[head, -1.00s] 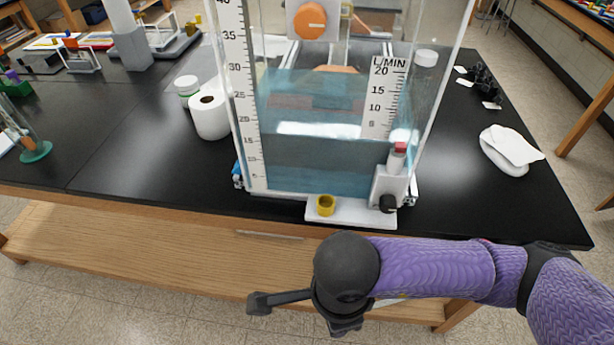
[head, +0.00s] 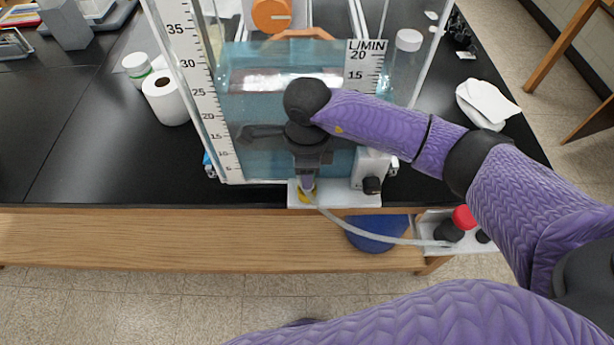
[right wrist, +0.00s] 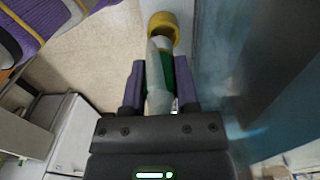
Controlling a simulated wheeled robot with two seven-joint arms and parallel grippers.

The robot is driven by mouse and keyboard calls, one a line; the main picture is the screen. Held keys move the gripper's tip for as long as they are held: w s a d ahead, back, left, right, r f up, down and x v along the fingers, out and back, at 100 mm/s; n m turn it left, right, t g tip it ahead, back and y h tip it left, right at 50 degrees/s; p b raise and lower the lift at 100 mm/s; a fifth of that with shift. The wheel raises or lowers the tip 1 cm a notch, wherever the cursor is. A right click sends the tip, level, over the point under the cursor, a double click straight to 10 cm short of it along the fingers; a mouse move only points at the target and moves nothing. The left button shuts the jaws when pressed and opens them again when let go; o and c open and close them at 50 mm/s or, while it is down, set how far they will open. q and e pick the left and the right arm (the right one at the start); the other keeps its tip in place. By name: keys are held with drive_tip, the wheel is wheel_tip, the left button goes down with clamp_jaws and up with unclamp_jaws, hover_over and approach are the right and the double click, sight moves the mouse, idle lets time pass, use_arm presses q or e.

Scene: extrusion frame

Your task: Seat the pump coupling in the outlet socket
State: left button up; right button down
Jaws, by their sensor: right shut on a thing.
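My right gripper (head: 307,182) points down at the front of the water tank, shut on the pump coupling. In the right wrist view the coupling (right wrist: 159,72) shows as a pale, translucent piece with a green part between the fingers. The yellow outlet socket (head: 303,197) is on the white ledge at the tank's foot, just under the gripper. It shows as a yellow ring (right wrist: 163,24) beyond the coupling's end. I cannot tell whether the coupling is inside the ring or only over it. My left gripper is not in view.
A pale hose (head: 375,236) runs from below the gripper to a unit with a red knob (head: 464,217) at right. The scaled water tank (head: 240,110) stands close behind my gripper. A white valve block (head: 370,169) is right of the socket. A blue round thing (head: 378,232) is below.

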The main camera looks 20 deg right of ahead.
drive_tip(key=f, duration=0.3)
drive_tip(key=shift+w+f, duration=0.2)
drive_tip(key=shift+f, duration=0.2)
drive_tip(key=c, duration=0.7)
unclamp_jaws()
drive_tip(key=o, duration=0.3)
drive_tip(key=shift+o, duration=0.2)
drive_tip(key=shift+r, duration=0.25)
wheel_tip(320, 180, up, 7)
drive_tip(key=shift+r+p, duration=0.2)
drive_tip(key=shift+p, duration=0.1)
